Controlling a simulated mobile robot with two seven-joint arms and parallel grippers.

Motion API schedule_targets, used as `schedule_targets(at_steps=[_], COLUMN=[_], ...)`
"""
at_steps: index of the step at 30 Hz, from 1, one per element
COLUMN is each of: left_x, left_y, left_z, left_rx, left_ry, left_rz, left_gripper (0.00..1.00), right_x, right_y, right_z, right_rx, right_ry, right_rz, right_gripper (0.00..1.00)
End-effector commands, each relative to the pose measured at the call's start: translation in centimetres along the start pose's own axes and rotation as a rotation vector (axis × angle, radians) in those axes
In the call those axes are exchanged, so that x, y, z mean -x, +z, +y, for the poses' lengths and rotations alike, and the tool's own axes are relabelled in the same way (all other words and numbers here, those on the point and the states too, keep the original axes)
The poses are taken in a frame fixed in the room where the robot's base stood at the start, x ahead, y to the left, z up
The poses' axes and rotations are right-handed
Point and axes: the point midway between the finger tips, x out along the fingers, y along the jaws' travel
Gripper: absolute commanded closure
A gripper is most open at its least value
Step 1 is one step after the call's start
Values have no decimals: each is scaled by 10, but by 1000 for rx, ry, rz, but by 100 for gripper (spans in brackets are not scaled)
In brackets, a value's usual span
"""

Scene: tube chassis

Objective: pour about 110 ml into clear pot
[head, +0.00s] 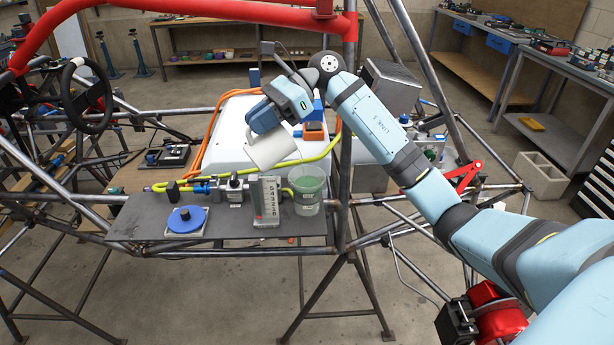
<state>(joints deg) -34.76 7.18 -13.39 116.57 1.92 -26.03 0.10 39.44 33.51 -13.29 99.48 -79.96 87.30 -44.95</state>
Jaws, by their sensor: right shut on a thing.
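My right gripper (264,126) is shut on a pale grey-white jug (270,150) and holds it in the air above the shelf, tilted. The clear pot (307,204) stands upright at the right end of the dark shelf (140,222), to the right of and below the jug. Green shows in the upper part of the pot; I cannot tell how much liquid it holds. No stream shows between jug and pot. The inside of the jug is hidden. My left gripper is not in view.
A numbered white scale block (266,200) stands just left of the pot. A blue disc (186,219) lies on the shelf's left part. A yellow-green hose (225,175) runs behind. A chassis tube (345,180) rises just right of the pot.

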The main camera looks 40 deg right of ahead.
Motion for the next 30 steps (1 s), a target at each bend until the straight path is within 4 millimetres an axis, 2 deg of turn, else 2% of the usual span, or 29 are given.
schedule_targets(at_steps=[11, 12, 15, 16, 20, 24, 30], left_x=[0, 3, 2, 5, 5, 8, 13], left_y=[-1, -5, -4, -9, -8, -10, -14], left_z=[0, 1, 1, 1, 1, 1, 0], left_rx=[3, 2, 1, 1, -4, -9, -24], left_ry=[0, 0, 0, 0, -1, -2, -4], left_rz=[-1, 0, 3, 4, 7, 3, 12], left_gripper=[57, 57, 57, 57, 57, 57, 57], right_x=[2, 2, -16, -17, -22, -24, -40], right_y=[1, 7, -2, 2, -2, 5, 7], right_z=[0, 0, 0, 0, 0, -1, -1], right_rx=[2, 4, 5, 6, 0, 3, 1], right_ry=[-1, -2, -2, -3, -1, -2, 0], right_rz=[-16, 26, 184, 217, 260, 330, 493], right_gripper=[100, 100, 100, 100, 100, 100, 100])
